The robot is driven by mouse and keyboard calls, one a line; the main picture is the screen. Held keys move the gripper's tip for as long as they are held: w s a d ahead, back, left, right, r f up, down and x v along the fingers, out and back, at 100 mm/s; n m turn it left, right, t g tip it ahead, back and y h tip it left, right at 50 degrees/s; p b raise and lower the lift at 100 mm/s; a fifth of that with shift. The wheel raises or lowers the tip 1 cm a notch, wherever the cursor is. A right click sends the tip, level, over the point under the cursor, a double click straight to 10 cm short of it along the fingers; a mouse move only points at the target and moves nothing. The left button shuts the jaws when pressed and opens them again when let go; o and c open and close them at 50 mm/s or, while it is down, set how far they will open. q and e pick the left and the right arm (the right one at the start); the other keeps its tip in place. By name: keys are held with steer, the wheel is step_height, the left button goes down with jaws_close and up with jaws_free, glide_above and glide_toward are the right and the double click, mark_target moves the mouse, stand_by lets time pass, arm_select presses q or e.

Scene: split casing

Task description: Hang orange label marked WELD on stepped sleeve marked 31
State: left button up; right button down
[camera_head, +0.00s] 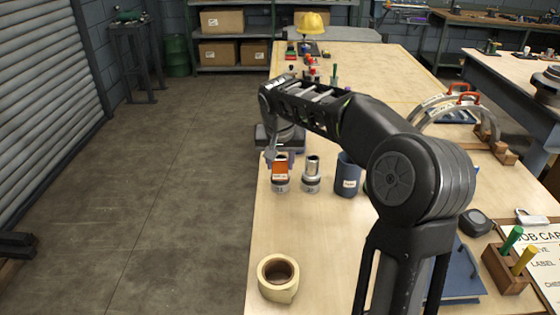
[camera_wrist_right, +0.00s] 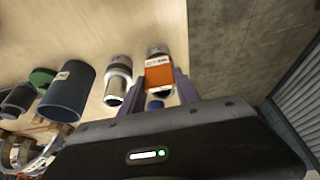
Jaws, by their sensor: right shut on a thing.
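My right gripper (camera_head: 279,157) is shut on an orange label (camera_head: 280,169); the label also shows between the fingers in the right wrist view (camera_wrist_right: 159,77). The label has a pale band with print too small to read. It hangs at a stepped sleeve (camera_head: 281,186) near the table's left edge, covering part of it; that sleeve's end shows in the right wrist view (camera_wrist_right: 157,50). I cannot tell whether the label touches the sleeve or is hooked on it. A second metal sleeve (camera_head: 312,176) stands just to the right. The sleeves' numbers are unreadable. My left gripper is out of view.
A dark blue cup (camera_head: 347,181) with a pale tag stands right of the sleeves. A tape roll (camera_head: 278,277) lies near the front left of the table (camera_head: 315,240). Arched frames (camera_head: 455,112) and a pegged wooden block (camera_head: 507,273) are at right. The front left is mostly clear.

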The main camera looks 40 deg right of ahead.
steer(key=shift+f+b, duration=0.8)
steer(key=shift+f, duration=0.3)
steer(key=c, duration=0.8)
jaws_free()
